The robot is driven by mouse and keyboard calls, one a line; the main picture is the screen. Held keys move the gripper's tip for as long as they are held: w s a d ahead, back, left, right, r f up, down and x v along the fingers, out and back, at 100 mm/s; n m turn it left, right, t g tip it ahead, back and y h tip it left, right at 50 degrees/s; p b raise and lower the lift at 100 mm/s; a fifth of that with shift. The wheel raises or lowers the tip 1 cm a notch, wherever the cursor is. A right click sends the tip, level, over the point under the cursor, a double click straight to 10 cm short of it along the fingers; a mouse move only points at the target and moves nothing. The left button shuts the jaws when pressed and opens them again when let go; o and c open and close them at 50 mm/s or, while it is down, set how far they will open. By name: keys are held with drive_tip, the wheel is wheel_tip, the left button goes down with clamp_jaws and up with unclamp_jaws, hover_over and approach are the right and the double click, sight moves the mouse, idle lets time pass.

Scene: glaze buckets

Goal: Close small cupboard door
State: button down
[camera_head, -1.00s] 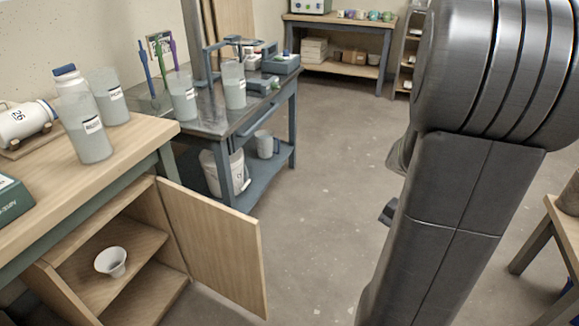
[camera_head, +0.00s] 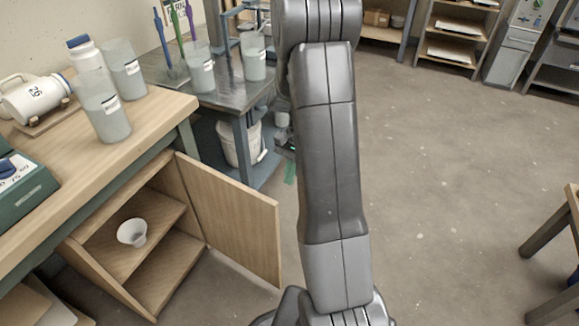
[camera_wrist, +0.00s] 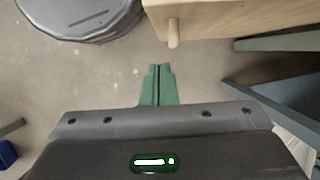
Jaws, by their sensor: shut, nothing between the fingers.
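The small cupboard (camera_head: 165,235) stands under the wooden worktop at the left of the head view. Its light wooden door (camera_head: 235,220) is open, swung out toward the right, so the shelves inside show. In the wrist view the door (camera_wrist: 235,18) shows at the top right, with a round wooden knob (camera_wrist: 174,32) on it. My gripper (camera_wrist: 158,68) has green fingers, shut and empty, just below the knob in the picture and apart from it. In the head view the green fingertips (camera_head: 290,172) show beside my arm, right of the door's free edge; my arm hides part of the gripper.
A white bowl (camera_head: 132,232) sits on the cupboard's shelf. Glaze containers (camera_head: 107,110) stand on the worktop (camera_head: 150,120). A blue-grey metal table (camera_head: 240,125) with a white bucket (camera_head: 238,145) below stands behind the door. Open floor (camera_head: 440,200) lies to the right.

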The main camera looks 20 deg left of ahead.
drive_tip(key=s+a+f+b, duration=0.1)
drive_tip(key=s+f, duration=0.2)
drive_tip(key=s, duration=0.2)
drive_tip(key=shift+s+f+b, duration=0.2)
drive_tip(key=shift+f+b, duration=0.15)
